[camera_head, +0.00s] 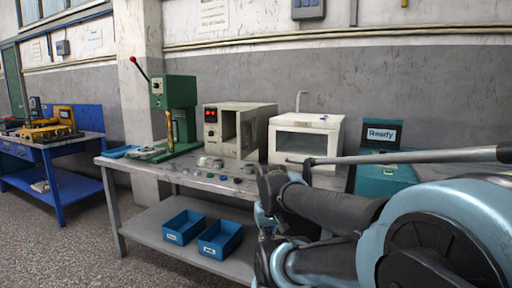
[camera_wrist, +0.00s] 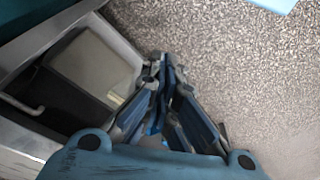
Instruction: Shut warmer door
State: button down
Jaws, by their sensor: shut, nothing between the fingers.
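A beige box-shaped warmer (camera_head: 211,131) with a red lit display stands on the grey workbench in the head view. Its front has a dark opening, and its door (camera_head: 249,133) appears to stand open, swung out at the right side. My gripper (camera_wrist: 164,66) shows in the wrist view with its fingers together and nothing between them. It points down over the speckled floor, beside a grey bench frame. In the head view my arm reaches in from the right, in front of the bench, and my fingertips cannot be made out clearly there. The warmer is not clearly identifiable in the wrist view.
A white cabinet (camera_head: 325,123) with a glazed front stands right of the warmer, and a green lever press (camera_head: 178,92) left of it. Small metal parts (camera_head: 208,162) lie before the warmer. Two blue bins (camera_head: 221,239) sit on the lower shelf. A teal case (camera_head: 383,181) stands right.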

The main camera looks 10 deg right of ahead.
jog(key=shift+d, duration=0.1)
jog(key=w+r+m+y, duration=0.4)
jog(key=w+r+m, duration=0.9)
jog(key=w+r, duration=0.55)
jog(key=w+d+r+m+t+y, duration=0.1)
jog(key=w+d+r+m, duration=0.3)
jog(key=w, duration=0.3)
jog(key=w+d+r+m+t+y, duration=0.1)
jog(key=w+d+r+m+y, duration=0.1)
jog(key=w+d+r+m, duration=0.3)
jog(key=w+d+r+m+y, duration=0.1)
jog(key=w+d+r+m, duration=0.1)
jog(key=w, duration=0.6)
send_near(241, 151)
notch_tip(241, 151, down, 3)
jog(key=a, duration=0.2)
jog(key=shift+w+a, duration=0.55)
jog(key=shift+m+t, duration=0.3)
